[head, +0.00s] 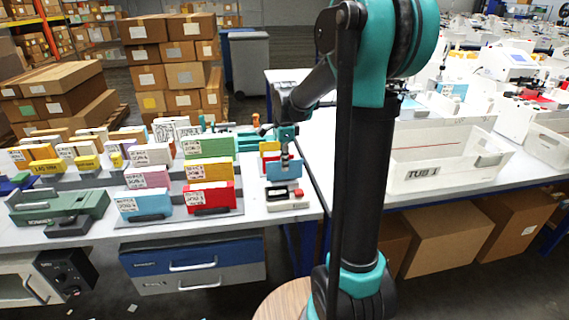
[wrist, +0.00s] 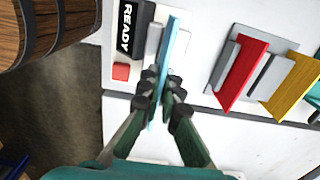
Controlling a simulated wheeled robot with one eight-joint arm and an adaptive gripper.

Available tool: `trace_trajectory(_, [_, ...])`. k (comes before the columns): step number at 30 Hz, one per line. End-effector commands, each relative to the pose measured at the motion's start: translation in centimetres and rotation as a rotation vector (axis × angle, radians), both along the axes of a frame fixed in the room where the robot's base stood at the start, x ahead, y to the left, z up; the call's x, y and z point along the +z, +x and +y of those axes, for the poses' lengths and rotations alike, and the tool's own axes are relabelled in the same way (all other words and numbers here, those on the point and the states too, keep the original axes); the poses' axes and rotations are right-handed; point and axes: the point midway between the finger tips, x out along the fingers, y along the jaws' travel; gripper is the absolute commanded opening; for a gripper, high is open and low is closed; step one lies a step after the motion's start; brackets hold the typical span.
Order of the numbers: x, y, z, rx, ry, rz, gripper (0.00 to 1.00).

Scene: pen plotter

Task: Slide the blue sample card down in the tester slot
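The blue sample card (head: 284,171) stands upright at the tester (head: 291,204), a small pale block with a dark display and a red button. In the wrist view the card (wrist: 172,50) is seen nearly edge-on as a thin light-blue strip, beside the tester's READY display (wrist: 128,28) and red button (wrist: 121,71). My gripper (head: 285,155) is at the card's top. In the wrist view its fingers (wrist: 161,88) lie on both sides of the card, closed on it. The card's lower edge and the slot are mostly hidden, so I cannot tell how deep it sits.
A red card (wrist: 242,68) and a yellow card (wrist: 296,86) stand in holders beside the tester. Rows of coloured cards (head: 210,196) fill the table to the left. A wooden barrel-like object (wrist: 45,28) is at the wrist view's upper left. A white tub (head: 430,172) stands on the right table.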

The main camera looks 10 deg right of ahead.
Motion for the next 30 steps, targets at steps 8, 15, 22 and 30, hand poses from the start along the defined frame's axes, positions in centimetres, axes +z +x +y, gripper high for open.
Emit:
trace_trajectory(8, [-0.5,0.0,0.0,0.000,0.000,0.000,0.00])
trace_trajectory(15, [-0.9,0.0,0.0,0.000,0.000,0.000,0.00])
trace_trajectory(22, [-1.4,0.0,0.0,0.000,0.000,0.000,0.00])
trace_trajectory(30, [-1.9,0.0,0.0,0.000,0.000,0.000,0.00])
